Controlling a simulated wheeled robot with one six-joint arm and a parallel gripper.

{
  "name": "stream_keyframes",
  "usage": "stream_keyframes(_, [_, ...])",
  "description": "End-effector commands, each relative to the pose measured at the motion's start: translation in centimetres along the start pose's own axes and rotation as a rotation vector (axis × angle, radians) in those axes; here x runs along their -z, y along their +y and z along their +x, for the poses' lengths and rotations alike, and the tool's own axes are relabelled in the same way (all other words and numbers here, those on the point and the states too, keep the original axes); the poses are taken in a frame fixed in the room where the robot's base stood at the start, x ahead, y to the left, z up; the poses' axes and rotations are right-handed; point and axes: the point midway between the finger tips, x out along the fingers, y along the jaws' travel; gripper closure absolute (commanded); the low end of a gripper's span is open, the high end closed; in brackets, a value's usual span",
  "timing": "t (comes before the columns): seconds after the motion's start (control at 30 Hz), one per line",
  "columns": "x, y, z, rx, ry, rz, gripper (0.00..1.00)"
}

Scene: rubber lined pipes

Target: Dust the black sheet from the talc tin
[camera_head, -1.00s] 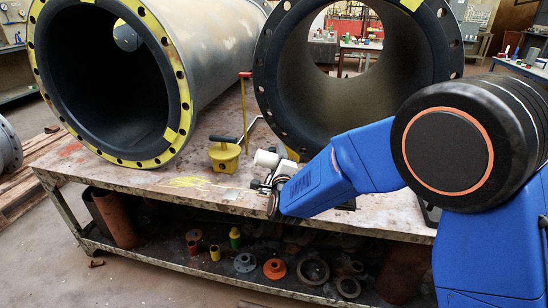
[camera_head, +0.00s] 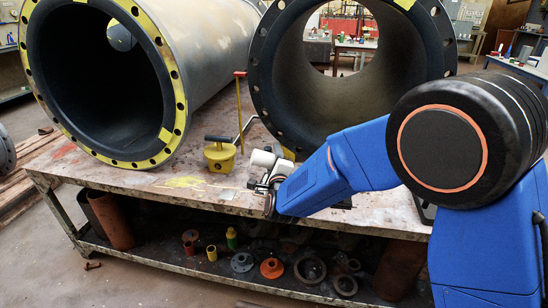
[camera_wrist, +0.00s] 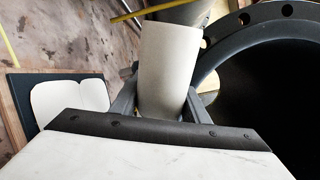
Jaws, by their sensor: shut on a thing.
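A pale, off-white talc tin (camera_wrist: 168,70) sits between the fingers of my gripper (camera_wrist: 155,108) in the wrist view, and they are shut on it. In the head view the tin (camera_head: 262,158) shows small and white, held above the table and seemingly tilted. My gripper (camera_head: 268,184) is partly hidden by its own wrist there. The black sheet (camera_wrist: 20,112) lies at the left of the wrist view, apart from the tin. A broad white patch (camera_wrist: 70,98) covers much of its visible part. My wrist housing hides its lower part. I cannot make out the sheet in the head view.
Two large flanged pipes, left (camera_head: 172,60) and right (camera_head: 262,90), stand on the worn table (camera_head: 130,185). The table's front left is clear.

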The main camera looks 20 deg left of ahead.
Motion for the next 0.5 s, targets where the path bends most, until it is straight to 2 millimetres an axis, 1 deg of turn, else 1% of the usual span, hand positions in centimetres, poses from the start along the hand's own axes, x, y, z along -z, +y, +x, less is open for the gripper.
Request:
stream_keyframes(0.33, [0.02,-0.05,-0.01,0.001,0.000,0.000,0.87])
stream_keyframes(0.5, [0.46,-0.24,-0.16,0.001,0.001,0.000,0.87])
